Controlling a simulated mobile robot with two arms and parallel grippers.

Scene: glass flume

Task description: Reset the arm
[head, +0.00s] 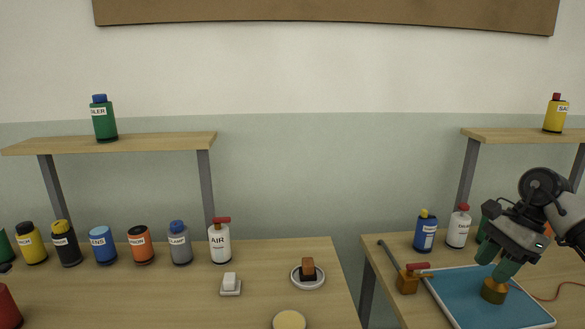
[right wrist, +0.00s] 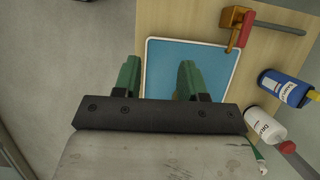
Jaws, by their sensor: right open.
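My right gripper (head: 494,268) is at the right of the head view, its green fingers pointing down over the blue mat (head: 470,305) with its white border. The fingers are apart and I see nothing held between them. My left gripper is not in view.
An orange vise-like block with a red handle (head: 407,280) stands at the mat's left edge. A blue bottle (head: 425,232) and a white bottle (head: 459,227) stand behind the mat. A gap separates this table from the left table (head: 180,285), which holds several bottles.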

